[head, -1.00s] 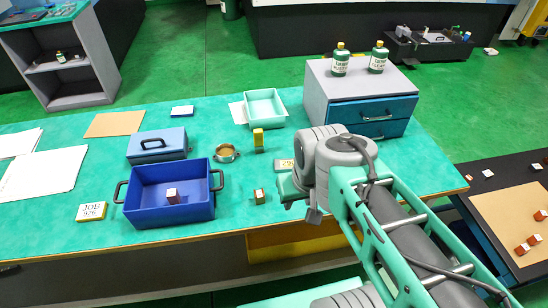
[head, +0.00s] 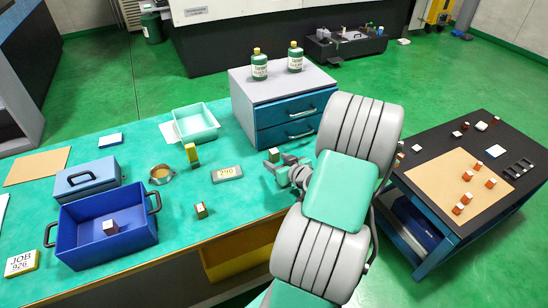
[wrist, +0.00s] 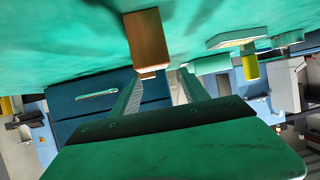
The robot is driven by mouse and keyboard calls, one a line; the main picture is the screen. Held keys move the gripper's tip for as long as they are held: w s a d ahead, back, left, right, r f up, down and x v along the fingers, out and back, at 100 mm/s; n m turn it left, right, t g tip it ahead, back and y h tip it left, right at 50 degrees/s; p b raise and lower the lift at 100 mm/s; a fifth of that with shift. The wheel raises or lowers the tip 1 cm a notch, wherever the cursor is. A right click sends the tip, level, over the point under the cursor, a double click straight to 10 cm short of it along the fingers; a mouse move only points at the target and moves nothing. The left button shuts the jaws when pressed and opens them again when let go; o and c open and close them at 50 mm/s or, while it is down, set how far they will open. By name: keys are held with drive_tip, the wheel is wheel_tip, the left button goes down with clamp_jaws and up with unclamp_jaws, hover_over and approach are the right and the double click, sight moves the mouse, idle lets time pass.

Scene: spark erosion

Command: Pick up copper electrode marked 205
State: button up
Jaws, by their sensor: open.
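A small copper block with a pale end (head: 201,210) stands on the green table near its front edge. Another copper block (head: 111,228) sits inside the blue bin (head: 75,240). No number 205 can be read on any block. My gripper (head: 274,155) is over the table, right of the number plate and in front of the drawer cabinet, partly hidden by my arm. In the wrist view my gripper (wrist: 165,92) is open, its two fingers apart and empty. A copper block (wrist: 150,38) shows beyond the fingertips, between their lines; I cannot tell which block it is.
A plate reading 290 (head: 227,173), a yellow block (head: 191,154) and a round dish (head: 161,173) stand nearby. The drawer cabinet (head: 270,108) carries two bottles. The dark side table (head: 440,210) at right holds several copper blocks on a tan mat (head: 430,165).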

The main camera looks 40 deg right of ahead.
sight(275, 152)
drive_tip(key=shift+s+d+f+h, duration=0.1)
drive_tip(key=shift+s+d+h, duration=0.1)
drive_tip(key=shift+d, duration=0.3)
drive_tip(key=shift+s+d+f+h, duration=0.1)
drive_tip(key=shift+s+d, duration=0.1)
drive_tip(key=shift+d, duration=0.3)
drive_tip(key=x, duration=0.2)
drive_tip(key=p+x, duration=0.1)
drive_tip(key=x, duration=0.2)
drive_tip(key=r+p+x, duration=0.1)
drive_tip(key=x, duration=0.1)
drive_tip(key=shift+w+d+f, duration=0.1)
drive_tip(key=shift+w+d, duration=0.15)
drive_tip(key=shift+w, duration=0.2)
clamp_jaws()
